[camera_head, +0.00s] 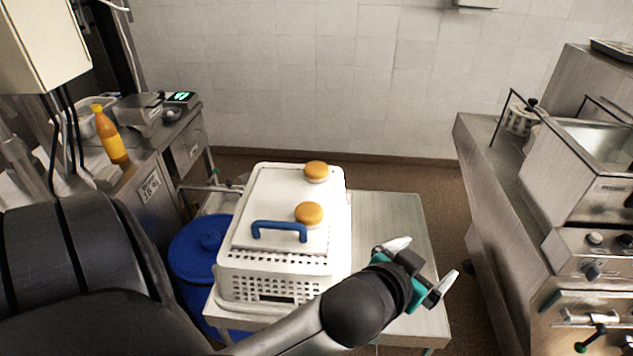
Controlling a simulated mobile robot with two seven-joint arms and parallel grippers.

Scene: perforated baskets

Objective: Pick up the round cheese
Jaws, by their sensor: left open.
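Two round cheeses with orange tops and pale sides rest on a white board (262,212) on top of a white perforated basket. The far cheese (316,170) sits near the board's back right edge. The near cheese (309,213) sits closer to me, just behind a blue handle (279,226). My left gripper (428,262) is open and empty, over the right part of the table, to the right of and nearer than both cheeses. Its fingers are spread apart and touch neither cheese. My right gripper is not in view.
The perforated basket (272,287) stands on a metal table (392,212) with bare room to its right. A blue bin (196,250) stands at the left. A counter with an orange bottle (112,143) and a scale (180,97) is at the left. Steel kitchen equipment (580,165) lines the right.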

